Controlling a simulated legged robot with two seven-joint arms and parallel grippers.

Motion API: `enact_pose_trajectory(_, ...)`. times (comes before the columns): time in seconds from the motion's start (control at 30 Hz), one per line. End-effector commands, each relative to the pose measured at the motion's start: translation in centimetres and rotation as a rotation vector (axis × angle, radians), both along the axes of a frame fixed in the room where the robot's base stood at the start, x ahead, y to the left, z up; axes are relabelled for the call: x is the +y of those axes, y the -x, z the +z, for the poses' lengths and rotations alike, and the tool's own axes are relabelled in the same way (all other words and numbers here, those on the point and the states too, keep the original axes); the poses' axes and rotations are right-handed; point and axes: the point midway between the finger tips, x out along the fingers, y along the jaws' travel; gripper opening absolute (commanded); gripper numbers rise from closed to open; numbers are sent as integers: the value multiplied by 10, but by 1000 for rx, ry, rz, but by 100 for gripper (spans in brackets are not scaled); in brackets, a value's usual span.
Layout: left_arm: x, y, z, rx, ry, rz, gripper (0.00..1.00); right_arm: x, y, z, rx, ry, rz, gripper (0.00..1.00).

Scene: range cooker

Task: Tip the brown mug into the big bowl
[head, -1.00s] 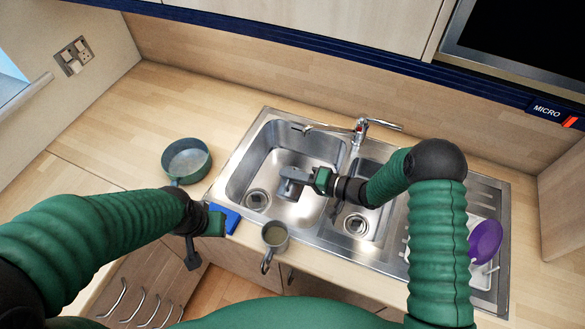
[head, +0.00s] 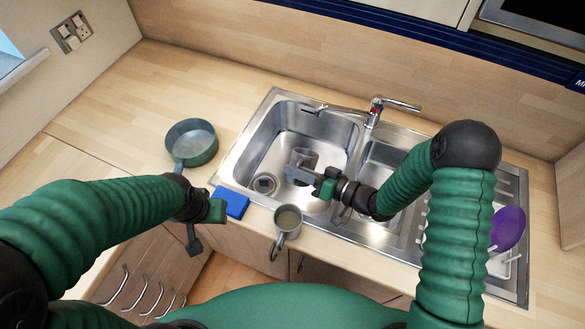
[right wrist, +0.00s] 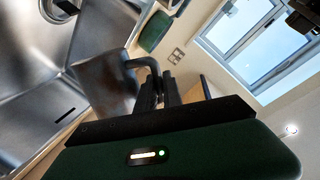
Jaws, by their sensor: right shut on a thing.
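The brown mug (head: 305,157) is in my right gripper (head: 305,174), over the big left bowl of the steel sink (head: 262,150). The mug looks dark grey-brown, and its rim faces partly toward the head camera. In the right wrist view the mug (right wrist: 103,84) shows beside the right gripper (right wrist: 158,92), whose fingers are shut on its handle. I cannot tell its exact tilt or what is inside. My left gripper (head: 194,236) hangs near the counter's front edge, left of the blue sponge; its jaw opening is unclear.
A grey mug (head: 288,221) with liquid stands on the front counter edge. A green pan (head: 192,142) and the blue sponge (head: 232,202) are left of the sink. The tap (head: 374,112) is behind it. A purple dish (head: 508,228) stands on the right drainer.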

Motion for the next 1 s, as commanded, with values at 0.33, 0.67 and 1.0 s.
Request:
enact_pose_trajectory(0.33,0,0,-32,0,0,-1,36,8,5,-16,-168,67,2,0)
enact_pose_trajectory(0.67,0,0,-54,0,0,0,36,7,6,-21,-320,121,0,0)
enact_pose_trajectory(1.0,-1,0,-96,0,0,-1,36,6,4,-26,-538,200,-2,0)
